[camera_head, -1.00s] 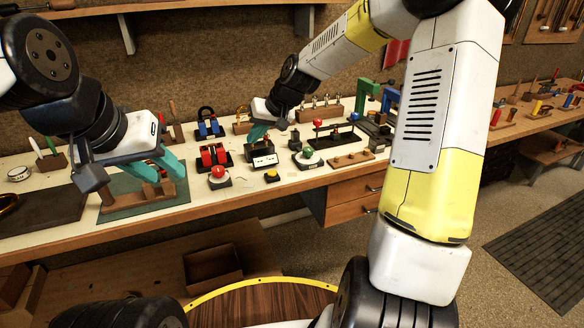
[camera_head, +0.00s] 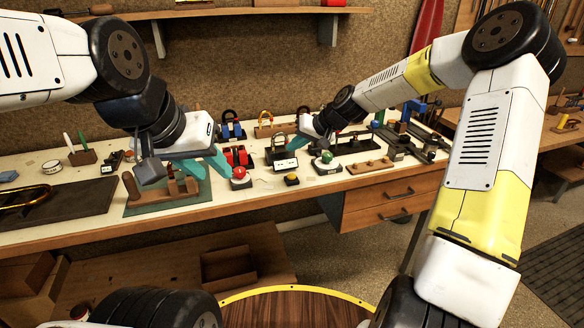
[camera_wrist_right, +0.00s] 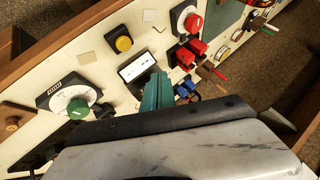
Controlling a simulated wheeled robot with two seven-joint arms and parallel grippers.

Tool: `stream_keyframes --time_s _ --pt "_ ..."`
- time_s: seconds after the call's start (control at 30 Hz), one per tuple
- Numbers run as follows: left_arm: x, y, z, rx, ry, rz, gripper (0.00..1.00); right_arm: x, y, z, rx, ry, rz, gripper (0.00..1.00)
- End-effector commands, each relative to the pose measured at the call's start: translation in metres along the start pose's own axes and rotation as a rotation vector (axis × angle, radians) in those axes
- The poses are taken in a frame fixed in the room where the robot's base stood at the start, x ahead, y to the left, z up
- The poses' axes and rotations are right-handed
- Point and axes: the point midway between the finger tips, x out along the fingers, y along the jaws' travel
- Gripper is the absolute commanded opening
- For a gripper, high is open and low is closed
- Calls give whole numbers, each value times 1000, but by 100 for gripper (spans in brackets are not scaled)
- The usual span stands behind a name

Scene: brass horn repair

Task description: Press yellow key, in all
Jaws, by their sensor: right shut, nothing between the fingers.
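The yellow key (camera_head: 292,179) is a round yellow button on a dark square base near the bench's front edge. It also shows in the right wrist view (camera_wrist_right: 123,43). My right gripper (camera_head: 294,144) is shut and empty, behind the yellow key and near the small white-screened box (camera_head: 286,164). In the right wrist view its teal fingers (camera_wrist_right: 157,90) lie together beside that box, apart from the key. My left gripper (camera_head: 214,172) is open and empty, its fingers apart, above the wooden stand's right end and close to the red button (camera_head: 239,172).
A green-knobbed dial (camera_head: 327,158) stands right of the screened box. Red terminal blocks (camera_head: 238,154) stand behind the red button. A wooden stand sits on a green mat (camera_head: 150,208) at left. The bench front beside the yellow key is clear.

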Motion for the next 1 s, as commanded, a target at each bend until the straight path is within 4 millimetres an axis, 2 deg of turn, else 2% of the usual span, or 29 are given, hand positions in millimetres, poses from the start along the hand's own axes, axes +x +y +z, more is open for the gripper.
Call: stream_keyframes --time_s 0.3,0.5,1.0 --pt "0 0 0 0 0 0 36 32 23 25 2 -3 -1 0" --pt "0 0 0 0 0 0 36 46 33 34 1 -2 -1 0" --pt "0 0 0 0 0 0 36 51 37 38 -1 0 0 0"
